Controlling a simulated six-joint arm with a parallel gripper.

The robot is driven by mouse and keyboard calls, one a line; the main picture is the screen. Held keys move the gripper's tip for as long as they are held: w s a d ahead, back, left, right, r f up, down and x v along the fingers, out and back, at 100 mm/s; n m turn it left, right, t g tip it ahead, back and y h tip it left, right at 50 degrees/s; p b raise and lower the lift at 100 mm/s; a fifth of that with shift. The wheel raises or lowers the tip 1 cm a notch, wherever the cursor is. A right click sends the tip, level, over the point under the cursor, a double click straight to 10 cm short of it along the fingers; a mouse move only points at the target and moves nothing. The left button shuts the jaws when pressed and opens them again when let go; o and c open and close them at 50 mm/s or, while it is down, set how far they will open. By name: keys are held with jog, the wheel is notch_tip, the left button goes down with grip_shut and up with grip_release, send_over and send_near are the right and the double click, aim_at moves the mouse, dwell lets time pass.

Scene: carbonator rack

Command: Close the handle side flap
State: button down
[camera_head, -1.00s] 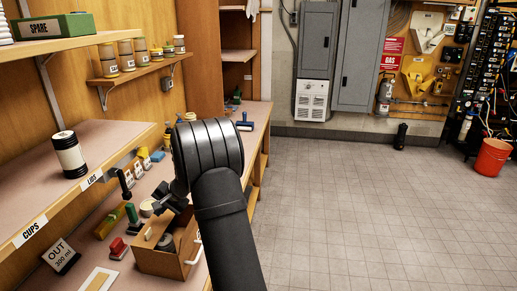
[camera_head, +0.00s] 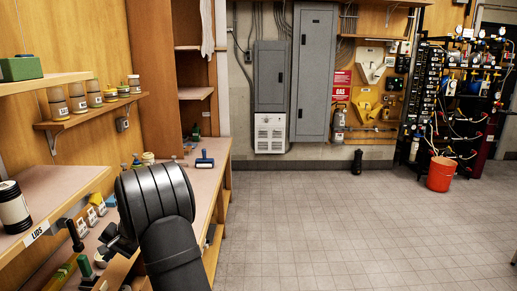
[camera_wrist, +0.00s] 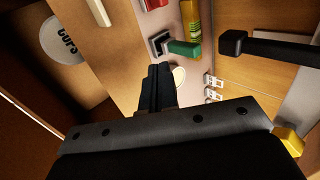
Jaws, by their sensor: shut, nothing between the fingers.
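The wooden box (camera_head: 119,271) is at the bottom of the head view, mostly cut off and partly behind my arm. In the wrist view a wooden panel of it (camera_wrist: 125,50) slants across the upper left, with a white handle (camera_wrist: 98,12) near the top edge. A round white piece marked CUPS (camera_wrist: 62,40) lies in the dark space left of this panel. I cannot tell for sure which panel is the handle side flap or how far it is folded. My gripper (camera_wrist: 160,72) is shut and empty, beside the panel; it also shows dark above the box in the head view (camera_head: 120,242).
A green-handled stamp (camera_wrist: 183,48), a yellow bottle (camera_wrist: 190,18) and a black-handled bar (camera_wrist: 270,47) are close to my gripper. The shelf marked LIDS (camera_head: 50,195) holds a dark canister (camera_head: 13,207) at left.

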jog(key=c, duration=1.5)
grip_release()
jog(key=o, duration=0.4)
jog(key=shift+w+d, duration=0.15)
jog(key=shift+o, duration=0.5)
jog(key=w+d+r+m+y, duration=0.1)
jog(key=w+d+r+m, duration=0.1)
jog(key=w+d+m, duration=0.2)
jog(key=w+d, duration=0.2)
jog(key=shift+d+r+m+t, duration=0.25)
jog(key=shift+d+m+t, duration=0.05)
jog(key=shift+d+m, duration=0.1)
jog(key=w+d+r+m+t+y, duration=0.15)
jog(key=w+d+r+m, duration=0.25)
jog(key=w+d+m, duration=0.45)
jog(key=s+d+f+m+g+y, duration=0.1)
jog(key=s+d+f+m+y, duration=0.1)
jog(key=d+f, duration=0.35)
jog(key=s+d+f+m+y, duration=0.1)
jog(key=s+d+f+y, duration=0.15)
jog(key=d, duration=0.55)
jog(key=s+d+f+m+g+y, duration=0.1)
jog(key=s+d+f+m+y, duration=0.15)
jog(key=d, duration=0.35)
jog(key=a, duration=1.7)
jog(key=shift+s+n, duration=0.2)
jog(key=shift+n, duration=0.2)
